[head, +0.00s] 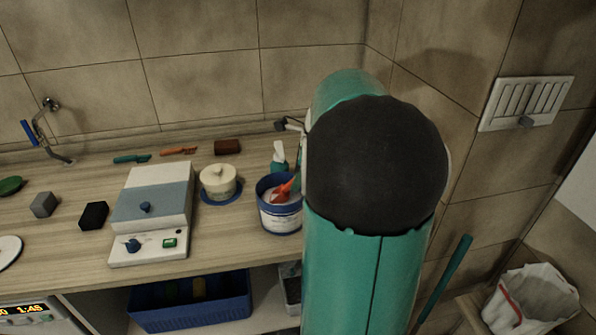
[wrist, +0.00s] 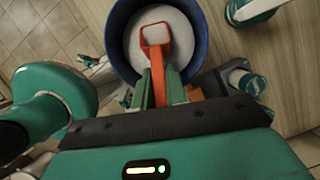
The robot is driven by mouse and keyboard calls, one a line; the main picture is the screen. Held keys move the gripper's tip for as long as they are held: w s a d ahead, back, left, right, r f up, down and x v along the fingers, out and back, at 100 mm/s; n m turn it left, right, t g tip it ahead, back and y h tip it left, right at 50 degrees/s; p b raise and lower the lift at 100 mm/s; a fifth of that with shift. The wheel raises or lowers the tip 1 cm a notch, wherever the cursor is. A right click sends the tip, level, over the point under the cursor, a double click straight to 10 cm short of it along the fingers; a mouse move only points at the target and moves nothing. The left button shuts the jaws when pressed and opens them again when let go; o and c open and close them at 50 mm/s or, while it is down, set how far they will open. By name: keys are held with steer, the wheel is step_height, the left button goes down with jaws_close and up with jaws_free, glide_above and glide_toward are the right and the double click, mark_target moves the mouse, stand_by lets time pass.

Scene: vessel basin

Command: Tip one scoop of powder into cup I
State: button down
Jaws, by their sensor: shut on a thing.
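A blue tub (head: 267,212) with a white label stands on the counter just left of my arm; in the wrist view its blue rim (wrist: 114,50) surrounds white powder (wrist: 178,28). My gripper (wrist: 158,88) is shut on the handle of an orange-red scoop (wrist: 156,56). The scoop's head lies over the powder inside the rim; white shows within it, but I cannot tell how full it is or how deep it sits. The scoop also shows in the head view (head: 283,190). No cup marked I can be made out; my arm hides much of the right side.
A cream lidded pot (head: 219,180) on a blue saucer and a blue-white device (head: 153,210) stand left of the tub. A green-and-white bottle (head: 279,158) is close behind it. The wall is at the back; the counter's front edge is near.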

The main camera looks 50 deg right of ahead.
steer(key=shift+f, duration=0.45)
steer(key=shift+r, duration=3.7)
steer(key=shift+s+d+r+t+y, duration=0.2)
steer(key=shift+s+d+t+y, duration=0.1)
steer(key=shift+t+y, duration=0.2)
steer(key=shift+s+d+r+t+y, duration=0.15)
steer(key=shift+s+r+t+y, duration=0.1)
steer(key=shift+t+y, duration=0.25)
steer(key=t, duration=0.1)
steer(key=s+t+y, duration=0.1)
steer(key=shift+d+r+t+y, duration=0.3)
steer(key=shift+d+r+t, duration=0.1)
steer(key=shift+s+d+r+t+y, duration=0.15)
steer(key=shift+r+t+y, duration=0.1)
steer(key=shift+t+y, duration=0.2)
